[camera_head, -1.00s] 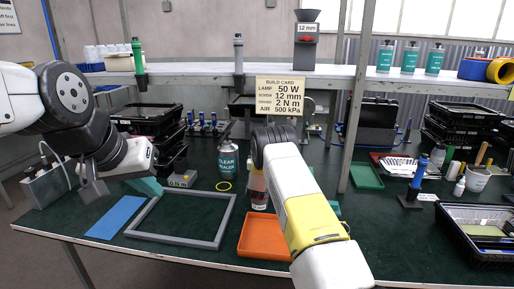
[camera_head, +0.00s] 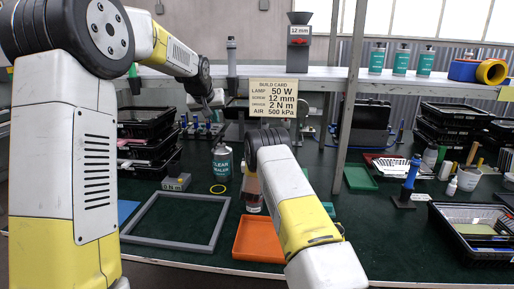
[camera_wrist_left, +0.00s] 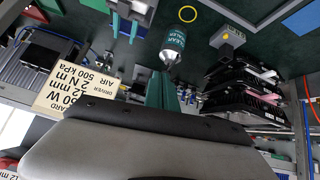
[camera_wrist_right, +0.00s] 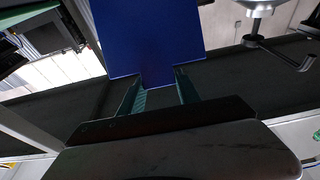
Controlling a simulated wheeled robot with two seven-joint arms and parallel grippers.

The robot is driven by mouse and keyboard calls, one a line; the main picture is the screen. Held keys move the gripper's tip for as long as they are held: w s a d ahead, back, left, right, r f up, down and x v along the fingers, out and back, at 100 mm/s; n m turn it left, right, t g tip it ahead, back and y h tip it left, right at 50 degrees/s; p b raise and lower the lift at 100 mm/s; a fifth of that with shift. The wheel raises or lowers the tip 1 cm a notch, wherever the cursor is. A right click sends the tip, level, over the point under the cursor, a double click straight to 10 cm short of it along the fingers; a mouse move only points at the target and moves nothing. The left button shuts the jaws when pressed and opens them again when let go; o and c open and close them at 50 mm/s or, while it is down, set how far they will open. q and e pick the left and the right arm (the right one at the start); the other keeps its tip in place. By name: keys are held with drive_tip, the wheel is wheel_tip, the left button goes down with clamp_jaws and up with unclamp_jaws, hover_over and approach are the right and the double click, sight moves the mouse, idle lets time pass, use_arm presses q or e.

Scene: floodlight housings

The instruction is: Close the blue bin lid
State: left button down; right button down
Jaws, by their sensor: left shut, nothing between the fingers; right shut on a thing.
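A flat blue panel (camera_wrist_right: 150,38), which looks like the bin lid, fills the upper middle of the right wrist view. My right gripper (camera_wrist_right: 158,88) is shut on its narrow tab, one green finger at each side. The bin itself cannot be made out. In the head view my right gripper is hidden behind its own arm. My left gripper (camera_head: 212,104) is shut and empty, hanging below the shelf edge left of the build card; its green fingers (camera_wrist_left: 166,88) show together in the left wrist view.
A clear sealer bottle (camera_head: 222,162), a grey frame (camera_head: 175,240) and an orange tray (camera_head: 259,240) are on the green table. Black trays (camera_head: 148,140) stack at the left. The build card (camera_head: 274,98) hangs at the shelf edge. A shelf post (camera_head: 350,120) stands right of my right arm.

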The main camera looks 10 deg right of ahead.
drive_tip(key=shift+f, duration=0.2)
use_arm(q)
drive_tip(key=shift+m+t+h, duration=0.3)
drive_tip(key=shift+m+t, duration=0.3)
drive_tip(key=shift+m, duration=0.3)
drive_tip(key=w+d+f, duration=0.5)
drive_tip(key=w+d, duration=0.1)
drive_tip(key=w+d+f, duration=0.6)
drive_tip(key=w, duration=0.1)
drive_tip(key=w+d+f, duration=0.6)
drive_tip(key=shift+w+d+f, duration=0.25)
drive_tip(key=shift+w, duration=0.1)
drive_tip(key=shift+s+a+f, duration=0.25)
drive_tip(key=shift+s+f, duration=0.25)
drive_tip(key=shift+s, duration=0.35)
drive_tip(key=shift+s+a+f, duration=0.25)
drive_tip(key=shift+s+f, duration=0.25)
drive_tip(key=shift+s, duration=0.3)
